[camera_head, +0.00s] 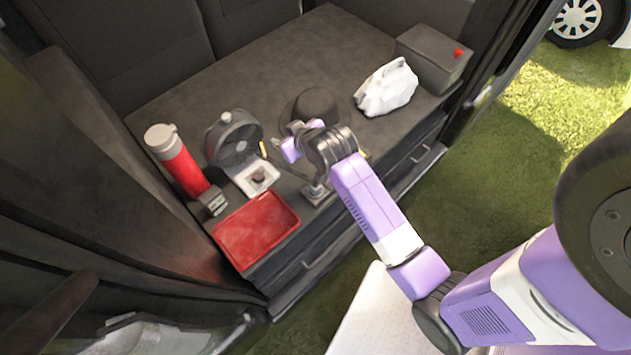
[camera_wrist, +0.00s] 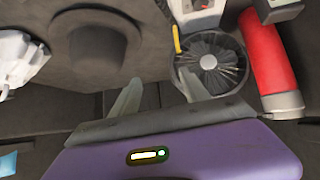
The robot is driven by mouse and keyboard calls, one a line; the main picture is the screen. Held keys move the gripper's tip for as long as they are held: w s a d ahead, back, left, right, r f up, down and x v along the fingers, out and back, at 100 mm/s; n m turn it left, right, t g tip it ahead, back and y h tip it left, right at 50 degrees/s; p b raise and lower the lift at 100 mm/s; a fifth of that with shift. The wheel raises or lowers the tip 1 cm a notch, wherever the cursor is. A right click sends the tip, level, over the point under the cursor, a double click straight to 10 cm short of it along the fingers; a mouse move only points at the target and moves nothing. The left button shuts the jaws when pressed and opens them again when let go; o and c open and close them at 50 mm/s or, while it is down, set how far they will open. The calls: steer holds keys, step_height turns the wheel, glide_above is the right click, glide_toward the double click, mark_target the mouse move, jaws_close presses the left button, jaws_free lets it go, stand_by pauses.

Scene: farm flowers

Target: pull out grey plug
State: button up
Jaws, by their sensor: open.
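A small dark grey plug-like piece (camera_head: 259,178) sits on a white block (camera_head: 244,181) in the head view, beside the black round fan. I take it for the grey plug; how deep it sits I cannot tell. In the wrist view the white block (camera_wrist: 185,14) is cut off at the top edge, with a dark bit of the piece (camera_wrist: 201,3) showing. My gripper (camera_wrist: 155,92) is open and empty in the wrist view, its two fingers apart over the dark top. In the head view my gripper's purple body (camera_head: 290,149) is right of the white block, apart from it.
A red tray (camera_head: 256,229) lies at the front edge. A dark hat (camera_head: 312,104) is behind my wrist. The back middle is clear.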

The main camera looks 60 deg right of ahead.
steer(key=s+d+f+g+y+p, duration=0.1)
steer(key=d+f+g+y, duration=0.1)
steer(key=d+g, duration=0.15)
steer(key=g+y, duration=0.2)
steer(key=g, duration=0.3)
glide_above(315, 182)
step_height(315, 182, down, 4)
steer(key=shift+w+d+r+n, duration=0.1)
steer(key=shift+w+n, duration=0.05)
steer(key=shift+n, duration=0.15)
steer(key=shift+s, duration=0.25)
steer(key=shift+f+b, duration=0.95)
steer(key=shift+f, duration=3.55)
steer(key=shift+p, duration=0.6)
steer(key=shift+c, duration=0.2)
